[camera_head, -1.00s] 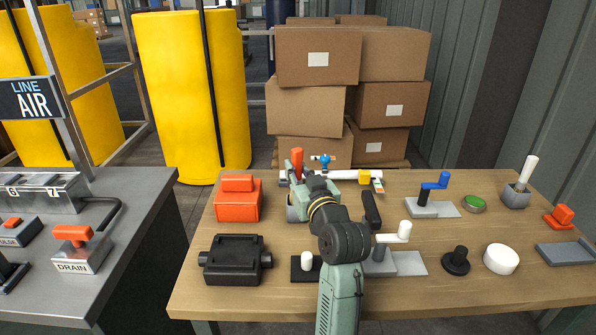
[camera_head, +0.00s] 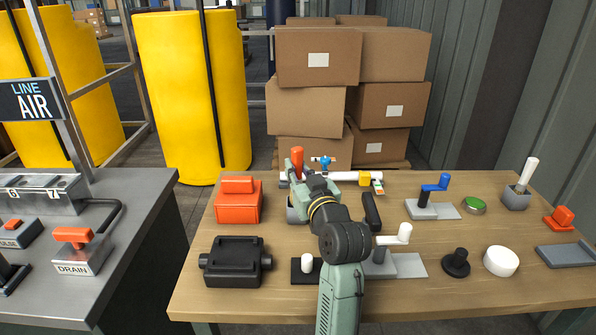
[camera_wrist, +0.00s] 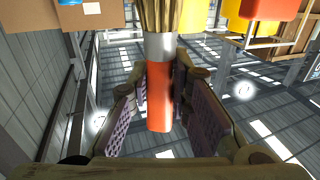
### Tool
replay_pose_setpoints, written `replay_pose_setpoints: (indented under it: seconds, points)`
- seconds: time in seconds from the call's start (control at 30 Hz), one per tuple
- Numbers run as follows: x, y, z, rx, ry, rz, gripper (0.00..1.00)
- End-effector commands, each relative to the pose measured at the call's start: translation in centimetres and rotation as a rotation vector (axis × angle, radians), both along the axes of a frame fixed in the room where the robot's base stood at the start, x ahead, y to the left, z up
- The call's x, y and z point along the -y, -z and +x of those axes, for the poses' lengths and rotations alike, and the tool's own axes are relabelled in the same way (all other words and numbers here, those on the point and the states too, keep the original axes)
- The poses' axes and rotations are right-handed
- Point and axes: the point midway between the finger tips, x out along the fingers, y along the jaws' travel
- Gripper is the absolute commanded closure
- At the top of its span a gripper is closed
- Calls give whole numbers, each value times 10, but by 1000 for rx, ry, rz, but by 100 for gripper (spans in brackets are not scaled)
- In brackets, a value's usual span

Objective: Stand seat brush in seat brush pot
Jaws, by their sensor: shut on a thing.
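The seat brush has an orange handle (camera_head: 297,160), which stands roughly upright above my gripper in the head view. In the wrist view the brush (camera_wrist: 159,98) shows its orange handle between my fingers, a silver collar and tan bristles at the top edge. My gripper (camera_wrist: 160,100) is shut on the handle. In the head view it is largely hidden by my own arm. A grey pot (camera_head: 291,212) shows partly behind and below my wrist. The bristle end is hidden in the head view, so I cannot tell whether it is inside this pot.
Another grey pot (camera_head: 516,200) at the right holds a white-handled tool (camera_head: 528,170). An orange box (camera_head: 238,201) and a black block (camera_head: 236,262) stand left of my arm. A white-handled fixture (camera_head: 397,236) is close on the right. A white pipe (camera_head: 345,176) lies behind.

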Motion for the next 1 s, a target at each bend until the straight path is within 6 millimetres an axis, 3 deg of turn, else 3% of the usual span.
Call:
replay_pose_setpoints:
  seconds: [1.0]
  points:
    - [0,5,1,1,0,0,100]
